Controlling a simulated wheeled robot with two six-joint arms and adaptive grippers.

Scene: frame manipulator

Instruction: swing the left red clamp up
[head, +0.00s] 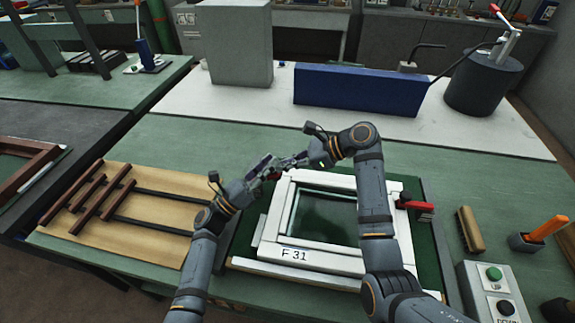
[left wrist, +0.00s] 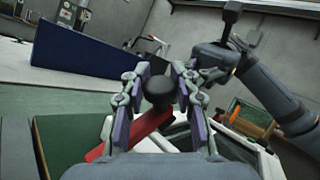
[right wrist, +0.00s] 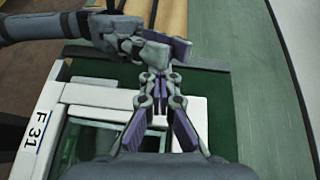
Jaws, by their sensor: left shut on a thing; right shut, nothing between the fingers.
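The left red clamp (left wrist: 130,137) shows in the left wrist view as a red bar with a black knob (left wrist: 160,90). My left gripper (left wrist: 160,76) has its fingers on both sides of the knob and is shut on it. In the head view my left gripper (head: 272,166) is at the upper left corner of the white frame (head: 276,220), and only a speck of red shows there. My right gripper (head: 298,160) is shut and empty, very close to the left one. In the right wrist view its fingertips (right wrist: 160,76) meet just below the left gripper (right wrist: 160,45).
A second red clamp (head: 416,206) lies at the frame's right side. A brown brush (head: 470,230), a holder with an orange handle (head: 545,230) and a button box (head: 492,290) stand further right. Dark wooden strips (head: 100,200) lie left on a board. A blue block (head: 355,90) stands behind.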

